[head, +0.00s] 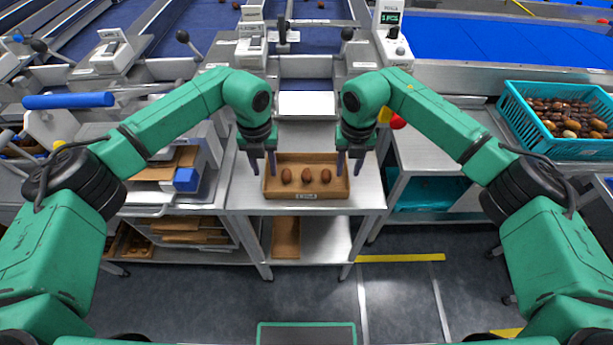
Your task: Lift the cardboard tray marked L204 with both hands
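The brown cardboard tray (285,194) sits on the steel table in the middle of the head view, with three dark dates (307,175) in a row inside. A small white label (307,196) is on its front wall; its print is too small to read surely. My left gripper (263,166) points down at the tray's left wall, its fingers apart, one outside and one over the inside. My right gripper (349,164) is placed likewise at the right wall, fingers apart. Whether any finger touches the tray I cannot tell.
The steel table (243,195) has bare strips on both sides of the tray. A white panel (306,103) stands behind it. A teal crate of dates (540,148) is at the right. Brown trays and a blue block (186,179) lie on the left bench.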

